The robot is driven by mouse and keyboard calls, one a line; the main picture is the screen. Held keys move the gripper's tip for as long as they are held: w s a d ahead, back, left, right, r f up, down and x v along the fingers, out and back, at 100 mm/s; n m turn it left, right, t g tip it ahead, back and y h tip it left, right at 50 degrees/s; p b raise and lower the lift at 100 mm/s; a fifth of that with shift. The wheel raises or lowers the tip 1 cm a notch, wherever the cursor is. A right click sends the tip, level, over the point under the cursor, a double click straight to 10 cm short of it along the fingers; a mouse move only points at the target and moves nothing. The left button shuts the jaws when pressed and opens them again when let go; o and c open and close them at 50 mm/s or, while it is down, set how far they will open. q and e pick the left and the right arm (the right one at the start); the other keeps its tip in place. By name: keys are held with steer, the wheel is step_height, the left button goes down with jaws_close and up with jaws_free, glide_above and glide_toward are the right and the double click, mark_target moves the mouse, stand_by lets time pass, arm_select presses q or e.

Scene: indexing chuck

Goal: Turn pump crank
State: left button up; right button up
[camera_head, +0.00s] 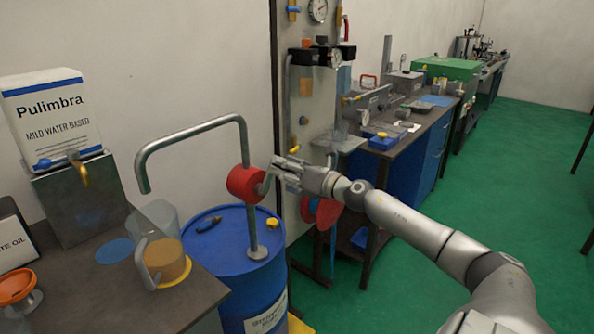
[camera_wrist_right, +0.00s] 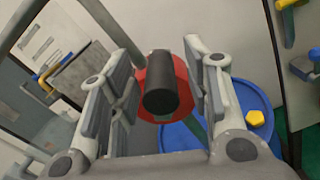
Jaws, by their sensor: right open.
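The red pump body (camera_head: 246,183) sits on a grey upright pipe in the blue drum (camera_head: 262,286). Its bent grey outlet pipe (camera_head: 192,133) reaches left toward a clear jug (camera_head: 160,215). The grey crank arm (camera_head: 266,183) is on the pump's right side, beside my right gripper (camera_head: 284,172). In the right wrist view the black crank grip (camera_wrist_right: 161,97) points toward the camera, with the red pump body (camera_wrist_right: 150,75) behind it. My right gripper (camera_wrist_right: 165,90) is open, its fingers on both sides of the grip with gaps visible. My left gripper is out of view.
A yellow cap (camera_head: 272,223) lies on the drum top. A grey panel (camera_head: 318,110) stands behind the gripper. Green floor (camera_head: 520,190) is open at right.

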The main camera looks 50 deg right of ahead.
steer(key=s, duration=1.1)
steer(key=shift+s+d, duration=0.4)
steer(key=shift+d, duration=0.05)
stand_by(1.5)
